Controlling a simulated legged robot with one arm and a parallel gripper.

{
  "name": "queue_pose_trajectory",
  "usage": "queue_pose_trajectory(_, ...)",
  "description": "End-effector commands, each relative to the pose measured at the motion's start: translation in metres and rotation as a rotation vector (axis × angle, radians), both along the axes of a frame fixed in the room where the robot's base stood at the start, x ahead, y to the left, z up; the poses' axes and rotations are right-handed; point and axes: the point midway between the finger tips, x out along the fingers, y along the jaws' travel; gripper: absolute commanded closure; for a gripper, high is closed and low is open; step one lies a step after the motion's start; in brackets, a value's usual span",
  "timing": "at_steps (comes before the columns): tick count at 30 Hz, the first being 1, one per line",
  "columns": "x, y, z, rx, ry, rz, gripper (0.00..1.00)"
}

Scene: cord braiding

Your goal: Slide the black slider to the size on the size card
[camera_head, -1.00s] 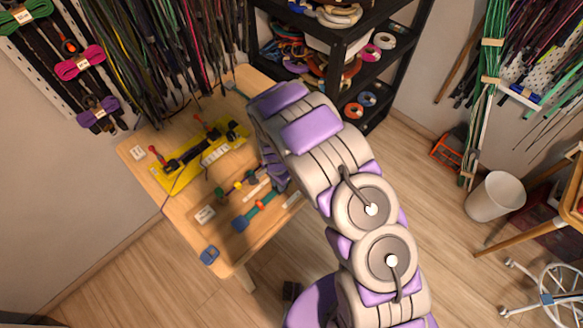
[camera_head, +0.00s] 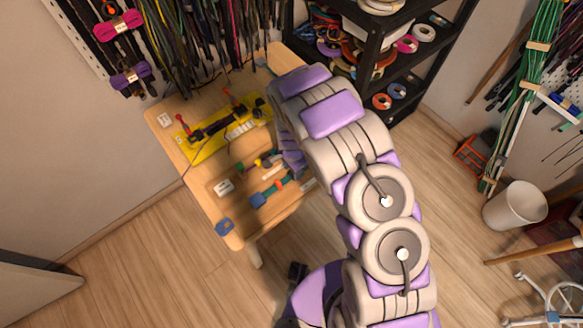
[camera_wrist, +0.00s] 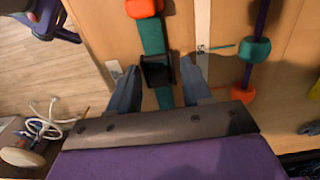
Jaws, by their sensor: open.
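The black slider (camera_wrist: 157,73) sits around a teal strap (camera_wrist: 152,38) in the wrist view. My gripper (camera_wrist: 158,78) is open, with one finger on each side of the slider and a visible gap to each. An orange-red end piece (camera_wrist: 143,8) is on the strap at the top of that view. In the head view the teal strap (camera_head: 271,193) lies on the table near its front edge; the slider is too small to tell there. A white card (camera_head: 224,187) lies left of the strap; its writing is unreadable. Another white card (camera_head: 165,120) lies at the back left.
The wooden table (camera_head: 205,205) holds a yellow board (camera_head: 208,146) with red-knobbed parts. A metal strip (camera_wrist: 203,45) lies beside the strap, and a purple cord with a teal bead (camera_wrist: 254,49) lies further right. A blue piece (camera_head: 225,228) is at the front corner.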

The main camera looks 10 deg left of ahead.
Motion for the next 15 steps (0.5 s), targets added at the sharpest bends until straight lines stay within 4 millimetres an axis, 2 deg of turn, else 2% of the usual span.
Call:
queue_pose_trajectory(4, 0.0, 0.0, 0.003, 0.0, 0.0, 0.0, 0.51)
queue_pose_trajectory(8, 0.0, 0.0, 0.017, -0.001, 0.001, 0.001, 0.51)
queue_pose_trajectory(15, 0.002, 0.003, 0.063, -0.001, -0.004, 0.002, 0.51)
